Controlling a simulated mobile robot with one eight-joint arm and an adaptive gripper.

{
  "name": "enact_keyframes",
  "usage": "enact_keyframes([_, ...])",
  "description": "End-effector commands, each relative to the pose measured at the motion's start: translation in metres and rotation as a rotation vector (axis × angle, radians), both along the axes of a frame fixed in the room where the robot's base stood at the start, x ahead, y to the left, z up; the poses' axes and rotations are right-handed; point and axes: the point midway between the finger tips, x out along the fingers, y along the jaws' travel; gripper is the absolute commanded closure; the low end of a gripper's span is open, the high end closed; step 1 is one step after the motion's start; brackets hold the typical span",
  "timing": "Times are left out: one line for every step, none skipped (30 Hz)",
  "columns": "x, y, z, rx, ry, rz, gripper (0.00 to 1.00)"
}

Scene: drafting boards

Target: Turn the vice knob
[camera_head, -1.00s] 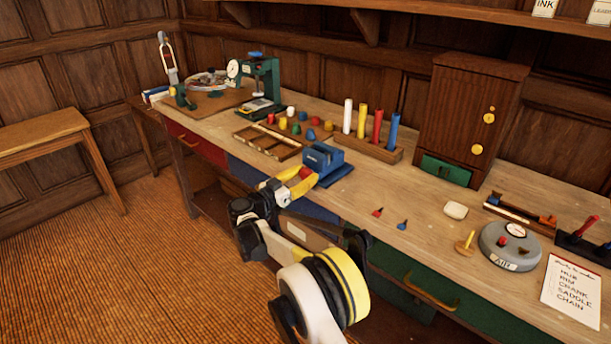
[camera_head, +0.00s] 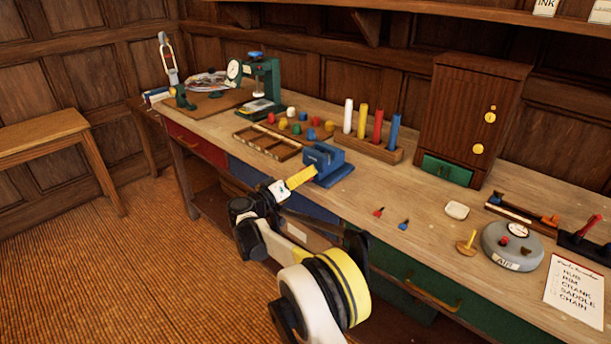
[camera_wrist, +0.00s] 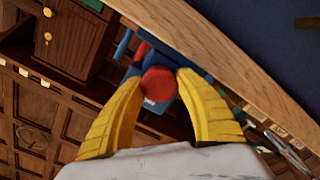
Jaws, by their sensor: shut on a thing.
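The blue vice (camera_head: 325,160) sits at the front edge of the workbench in the head view. Its red knob (camera_wrist: 158,84) shows in the wrist view between the two yellow fingers. My gripper (camera_head: 311,172) reaches the vice's front from the left, and its fingers are shut on the knob from both sides. In the head view the fingers are nearly in line and the knob is hidden behind them. Blue parts of the vice show behind the knob in the wrist view.
A wooden sorting tray (camera_head: 266,142) and a rack of coloured cylinders (camera_head: 375,147) stand behind the vice. A wooden cabinet (camera_head: 470,115) stands at the back.

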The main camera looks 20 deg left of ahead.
Motion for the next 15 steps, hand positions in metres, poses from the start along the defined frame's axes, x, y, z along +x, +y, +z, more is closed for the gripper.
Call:
enact_keyframes([0.0007,-0.0007,0.0002,-0.02,0.007,-0.001,0.9])
enact_keyframes([0.0006,-0.0006,0.0002,-0.033,0.013,-0.001,0.9])
enact_keyframes([0.0006,-0.0006,0.0002,-0.047,0.019,-0.001,0.9])
enact_keyframes([0.0007,-0.0007,0.0002,-0.058,0.023,-0.001,0.9])
enact_keyframes([0.0007,-0.0007,0.0002,-0.067,0.027,-0.001,0.9])
enact_keyframes([0.0007,-0.0007,0.0002,-0.076,0.031,-0.001,0.9])
enact_keyframes([0.0007,-0.0007,0.0002,-0.083,0.034,-0.001,0.9])
enact_keyframes([0.0007,-0.0006,0.0003,-0.09,0.036,-0.001,0.9])
enact_keyframes([0.0007,-0.0007,0.0002,-0.096,0.039,-0.001,0.9])
enact_keyframes([0.0007,-0.0006,0.0003,-0.099,0.04,-0.001,0.9])
enact_keyframes([0.0007,-0.0006,0.0003,-0.103,0.042,-0.001,0.9])
enact_keyframes([0.0007,-0.0006,0.0003,-0.107,0.043,-0.001,0.9])
enact_keyframes([0.0007,-0.0006,0.0003,-0.108,0.044,-0.001,0.9])
enact_keyframes([0.0007,-0.0006,0.0003,-0.11,0.045,-0.001,0.9])
enact_keyframes([0.0007,-0.0006,0.0003,-0.111,0.045,-0.001,0.9])
